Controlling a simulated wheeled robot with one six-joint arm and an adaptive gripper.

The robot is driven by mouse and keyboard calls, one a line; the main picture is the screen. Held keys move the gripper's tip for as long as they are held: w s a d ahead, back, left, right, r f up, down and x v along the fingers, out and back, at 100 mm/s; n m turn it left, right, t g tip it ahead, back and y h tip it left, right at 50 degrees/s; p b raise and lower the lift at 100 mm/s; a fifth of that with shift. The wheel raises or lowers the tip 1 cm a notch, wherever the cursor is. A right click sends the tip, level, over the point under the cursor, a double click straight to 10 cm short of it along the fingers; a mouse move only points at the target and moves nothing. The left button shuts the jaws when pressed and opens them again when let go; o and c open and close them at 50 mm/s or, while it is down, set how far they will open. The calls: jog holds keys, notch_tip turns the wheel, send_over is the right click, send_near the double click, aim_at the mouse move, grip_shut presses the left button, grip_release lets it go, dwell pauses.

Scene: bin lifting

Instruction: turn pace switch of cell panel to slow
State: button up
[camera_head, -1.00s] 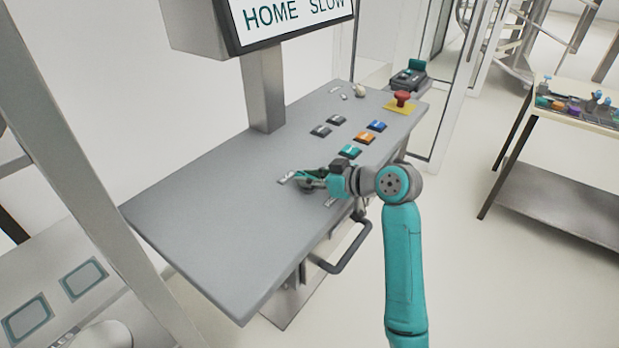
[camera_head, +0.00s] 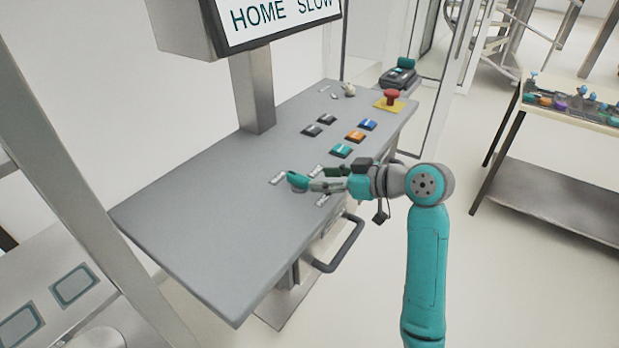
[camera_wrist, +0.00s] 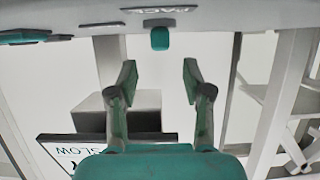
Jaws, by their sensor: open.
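The cell panel (camera_head: 215,220) is a grey sloped console. Its pace switch (camera_head: 298,181) is a small teal knob among small labels. In the wrist view the teal switch (camera_wrist: 160,39) shows below an upside-down "PACE" label (camera_wrist: 160,10). My gripper (camera_head: 314,180) is just right of the switch in the head view. In the wrist view my gripper (camera_wrist: 157,75) has its fingers spread, with a gap between fingertips and switch. The screen (camera_head: 282,15) above the panel reads "HOME SLOW". The knob's exact pointing direction is too small to tell.
Several coloured buttons (camera_head: 355,136) and a red emergency button (camera_head: 390,98) on a yellow base sit farther back on the panel. A dark handle (camera_head: 343,246) juts from the front edge. A side table (camera_head: 575,117) stands at the right.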

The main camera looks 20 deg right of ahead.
jog(key=shift+v, duration=2.25)
